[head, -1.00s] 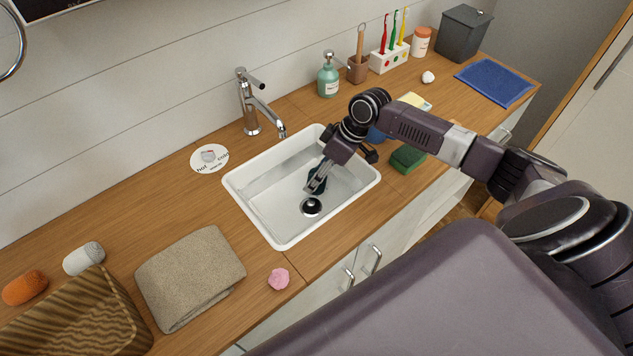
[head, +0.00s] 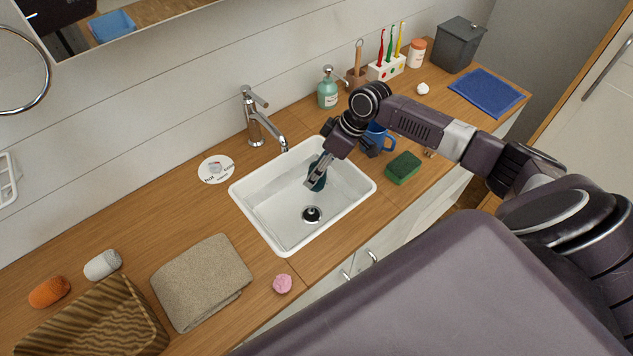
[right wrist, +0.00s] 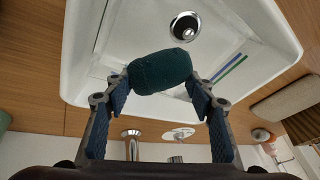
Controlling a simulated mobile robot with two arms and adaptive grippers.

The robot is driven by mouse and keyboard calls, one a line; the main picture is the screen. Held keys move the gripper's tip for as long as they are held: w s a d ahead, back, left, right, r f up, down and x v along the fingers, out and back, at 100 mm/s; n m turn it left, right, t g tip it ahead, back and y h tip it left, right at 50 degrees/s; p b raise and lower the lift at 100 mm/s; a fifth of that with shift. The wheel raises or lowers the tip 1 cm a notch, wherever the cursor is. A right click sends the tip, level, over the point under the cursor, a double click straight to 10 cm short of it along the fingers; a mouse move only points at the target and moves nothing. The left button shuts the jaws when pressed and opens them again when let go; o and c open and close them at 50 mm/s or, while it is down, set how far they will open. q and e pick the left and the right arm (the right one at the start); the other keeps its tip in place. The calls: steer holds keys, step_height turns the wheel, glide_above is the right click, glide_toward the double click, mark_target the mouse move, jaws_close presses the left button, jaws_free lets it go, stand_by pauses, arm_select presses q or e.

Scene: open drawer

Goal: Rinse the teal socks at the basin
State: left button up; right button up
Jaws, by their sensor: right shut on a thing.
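The teal socks (right wrist: 160,72) are a dark teal rolled bundle, held between the fingertips of my right gripper (right wrist: 160,85). In the head view the right gripper (head: 316,178) reaches into the white basin (head: 254,221), and the socks (head: 318,180) show partly behind its fingers. The socks are over the basin's right part, right of and above the drain (head: 312,215) in the picture. The chrome faucet (head: 256,121) stands behind the basin; no water stream is visible. My left gripper is not in view.
A green sponge (head: 403,167) and a blue mug (head: 376,138) stand right of the basin. A folded beige towel (head: 202,281), pink item (head: 282,284), wicker basket (head: 95,322), and orange (head: 49,291) and white (head: 102,265) rolls lie left. A soap dispenser (head: 328,92) stands behind.

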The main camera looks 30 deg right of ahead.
steer(key=shift+r+p, duration=3.25)
steer(key=shift+r, duration=0.45)
step_height(320, 180, up, 4)
steer(key=p, duration=0.4)
steer(key=s+a+r+m+b, duration=0.2)
steer(key=a+b, duration=0.1)
steer(key=b, duration=0.1)
steer(key=s+a+r+m+t+h+b, duration=0.1)
steer(key=s+a+r+m+b, duration=0.1)
steer(key=s+a+r+b, duration=0.1)
steer(key=s+a+r+m+t+h+b, duration=0.1)
steer(key=s+a+r+m+b, duration=0.1)
steer(key=a+b, duration=0.3)
steer(key=shift+s+r+m+b, duration=0.15)
steer(key=shift+r+m+b, duration=0.15)
steer(key=shift+r+b, duration=0.55)
